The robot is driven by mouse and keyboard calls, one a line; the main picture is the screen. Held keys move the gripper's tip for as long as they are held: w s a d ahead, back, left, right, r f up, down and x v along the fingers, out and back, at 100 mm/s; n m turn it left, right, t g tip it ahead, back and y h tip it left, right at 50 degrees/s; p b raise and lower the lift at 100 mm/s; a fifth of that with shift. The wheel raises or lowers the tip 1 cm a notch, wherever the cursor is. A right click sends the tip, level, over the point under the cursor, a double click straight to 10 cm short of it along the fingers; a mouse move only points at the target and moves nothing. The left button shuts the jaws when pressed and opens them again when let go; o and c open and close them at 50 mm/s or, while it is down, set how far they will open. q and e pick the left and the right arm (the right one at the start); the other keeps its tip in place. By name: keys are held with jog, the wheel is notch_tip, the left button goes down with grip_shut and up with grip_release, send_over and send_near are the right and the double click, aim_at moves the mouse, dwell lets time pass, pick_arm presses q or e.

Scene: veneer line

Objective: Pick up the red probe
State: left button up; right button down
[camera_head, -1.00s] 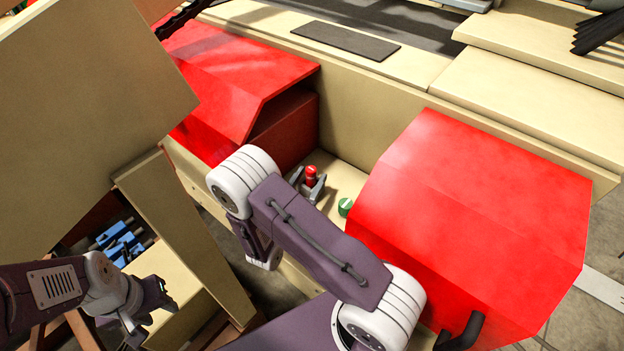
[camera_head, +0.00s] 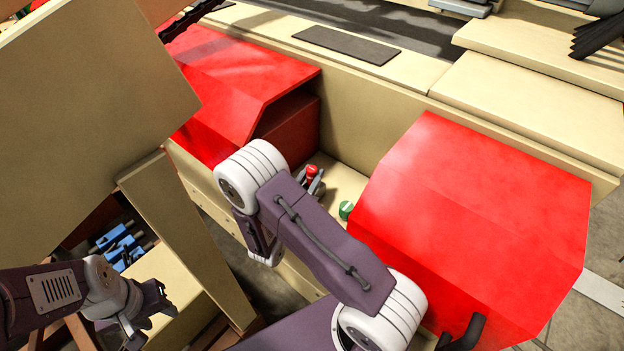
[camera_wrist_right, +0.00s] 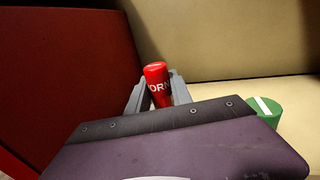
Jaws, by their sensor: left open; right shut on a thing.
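The red probe (camera_head: 312,171) is a small red cylinder between the two red hoods in the head view. In the right wrist view the red probe (camera_wrist_right: 157,84) carries white lettering and leans a little. My right gripper (camera_head: 313,181) is shut on it, with a grey finger on either side; the gripper (camera_wrist_right: 158,92) also shows in the wrist view. The probe's lower end is hidden, so I cannot tell whether it touches the ledge. My left gripper (camera_head: 154,312) is open and empty at the lower left, well away from the probe.
A green cylinder with a white stripe (camera_head: 346,210) stands on the cream ledge close to the right of the probe. Red hoods rise left (camera_head: 235,80) and right (camera_head: 480,215). A cream panel (camera_head: 90,110) stands above my left arm. Blue parts (camera_head: 122,245) lie below it.

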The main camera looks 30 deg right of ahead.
notch_tip(320, 180, up, 9)
jog(key=shift+f+b, duration=0.1)
jog(key=shift+b, duration=0.35)
